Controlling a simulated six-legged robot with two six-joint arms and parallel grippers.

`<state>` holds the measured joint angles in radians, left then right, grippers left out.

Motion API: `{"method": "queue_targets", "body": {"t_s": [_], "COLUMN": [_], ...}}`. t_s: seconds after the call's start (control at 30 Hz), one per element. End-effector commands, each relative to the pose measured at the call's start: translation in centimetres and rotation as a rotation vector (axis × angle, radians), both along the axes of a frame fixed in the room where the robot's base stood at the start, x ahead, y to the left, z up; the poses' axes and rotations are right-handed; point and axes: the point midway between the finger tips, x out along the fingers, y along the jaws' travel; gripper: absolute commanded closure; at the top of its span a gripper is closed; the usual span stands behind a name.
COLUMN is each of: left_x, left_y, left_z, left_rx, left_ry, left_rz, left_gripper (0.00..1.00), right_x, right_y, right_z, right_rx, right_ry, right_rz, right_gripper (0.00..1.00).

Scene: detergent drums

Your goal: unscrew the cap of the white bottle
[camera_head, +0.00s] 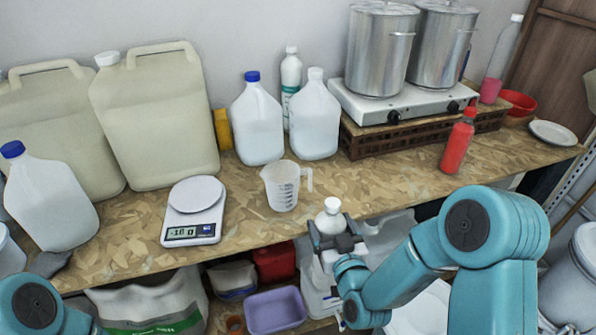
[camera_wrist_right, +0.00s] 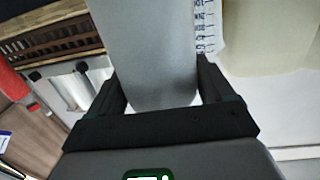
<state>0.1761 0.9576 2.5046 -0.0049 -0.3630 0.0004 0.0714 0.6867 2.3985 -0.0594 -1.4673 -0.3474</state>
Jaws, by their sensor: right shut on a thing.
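A white bottle (camera_head: 329,222) with a white cap (camera_head: 332,205) stands upright in front of the table's front edge. My right gripper (camera_head: 334,240) is shut around the bottle's body, below the cap. In the right wrist view, the fingers of my right gripper (camera_wrist_right: 160,92) sit on both sides of a smooth pale grey body, the bottle (camera_wrist_right: 155,50). The bottle's lower part is hidden behind the gripper in the head view. The cap does not show in the wrist view. My left arm shows only at the lower left corner; its gripper is out of view.
A purple tub (camera_head: 275,311) and other containers sit below.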

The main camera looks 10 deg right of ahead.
Motion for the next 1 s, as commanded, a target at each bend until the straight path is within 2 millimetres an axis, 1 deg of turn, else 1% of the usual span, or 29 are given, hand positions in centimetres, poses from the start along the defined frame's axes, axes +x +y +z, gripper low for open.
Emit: {"method": "queue_targets", "body": {"t_s": [0.03,0.17,0.27,0.37,0.6,0.7,0.8,0.93,0.97,1.0], "left_x": [0.0,0.0,0.0,0.0,0.0,0.0,0.0,0.0,0.0,0.1], "left_y": [0.0,0.0,0.0,0.0,0.0,0.0,0.0,0.0,0.0,0.0], "left_z": [0.1,0.1,0.1,0.1,0.1,0.1,0.1,0.1,0.1,0.1], "left_rx": [0.0,0.0,0.0,0.0,0.0,0.0,0.0,0.0,0.0,0.0], "left_ry": [0.0,0.0,0.0,0.0,0.0,0.0,0.0,0.0,0.0,-0.003], "left_rz": [0.0,0.0,0.0,0.0,0.0,0.0,0.0,0.0,0.0,-0.005], "left_gripper": [0.57,0.57,0.57,0.57,0.57,0.57,0.57,0.57,0.48,0.43], "right_x": [0.0,-0.6,-1.3,-2.2,-4.6,-5.5,-6.3,-6.8,-7.0,-7.0], "right_y": [0.2,1.3,2.7,4.5,9.8,11.7,13.2,14.5,14.7,14.8], "right_z": [0.1,-0.5,-1.4,-2.4,-5.2,-6.3,-7.0,-7.7,-7.9,-8.0], "right_rx": [-0.001,-0.001,0.0,0.002,0.002,0.001,0.0,0.0,0.0,0.0], "right_ry": [-0.005,-0.003,-0.001,-0.001,-0.001,-0.002,-0.003,-0.003,0.002,0.002], "right_rz": [0.008,0.057,0.125,0.207,0.451,0.541,0.612,0.67,0.679,0.687], "right_gripper": [1.0,1.0,1.0,1.0,1.0,1.0,1.0,1.0,1.0,1.0]}}
